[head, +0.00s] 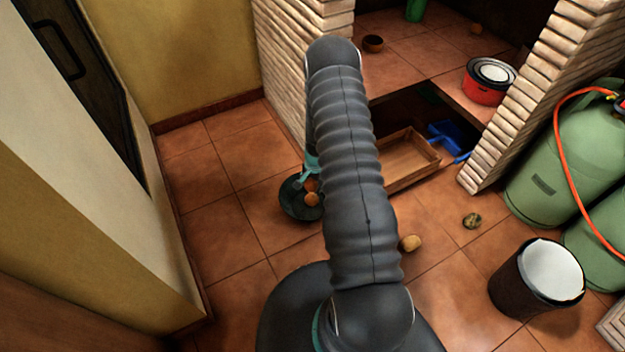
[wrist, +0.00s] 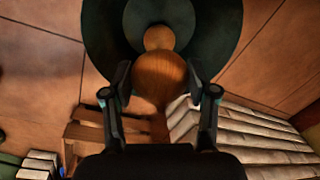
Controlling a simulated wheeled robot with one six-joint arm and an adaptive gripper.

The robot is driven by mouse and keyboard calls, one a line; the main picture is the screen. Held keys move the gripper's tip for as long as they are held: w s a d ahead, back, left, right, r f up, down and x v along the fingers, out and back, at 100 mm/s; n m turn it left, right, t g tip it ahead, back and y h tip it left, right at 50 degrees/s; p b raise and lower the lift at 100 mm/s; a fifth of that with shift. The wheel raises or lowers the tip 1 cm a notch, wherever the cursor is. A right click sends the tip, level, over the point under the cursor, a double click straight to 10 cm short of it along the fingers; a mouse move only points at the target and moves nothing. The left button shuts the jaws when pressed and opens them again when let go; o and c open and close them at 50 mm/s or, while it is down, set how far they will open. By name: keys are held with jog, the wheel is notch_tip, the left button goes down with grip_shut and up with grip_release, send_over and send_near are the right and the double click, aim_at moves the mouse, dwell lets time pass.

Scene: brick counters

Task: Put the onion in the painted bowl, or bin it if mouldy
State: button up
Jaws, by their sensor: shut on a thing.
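My gripper (wrist: 160,95) is shut on a brown onion (wrist: 162,76), with a finger on each side. No mould shows on the side I can see. In the head view the onion (head: 312,184) is partly hidden behind my arm. A dark green round container (wrist: 105,35) lies beyond the onion in the wrist view. It stands on the floor (head: 290,208) in the head view, below my gripper (head: 312,168). A smaller orange-brown round thing (wrist: 158,38) shows against its inside. I cannot tell whether the held onion touches the container. I cannot make out painted decoration on it.
A dark bin with a white liner (head: 550,268) stands at right, beside green gas cylinders (head: 560,160). A mottled greenish lump (head: 472,221) and a yellowish one (head: 410,243) lie on the tiles. A wooden crate (head: 412,160) and red pot (head: 485,92) are by the brick counter.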

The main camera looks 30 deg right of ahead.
aim_at(314, 183)
jog(key=shift+d+f+b, duration=0.1)
jog(key=shift+f+b, duration=1.8)
jog(key=shift+f, duration=1.2)
jog(key=o, duration=1.3)
jog(key=shift+c, duration=0.2)
jog(key=shift+r, duration=0.1)
jog(key=r, duration=0.8)
jog(key=s+r, duration=0.1)
jog(key=r, duration=0.3)
jog(key=shift+s+d, duration=0.1)
jog(key=shift+d, duration=0.2)
jog(key=shift+f, duration=0.1)
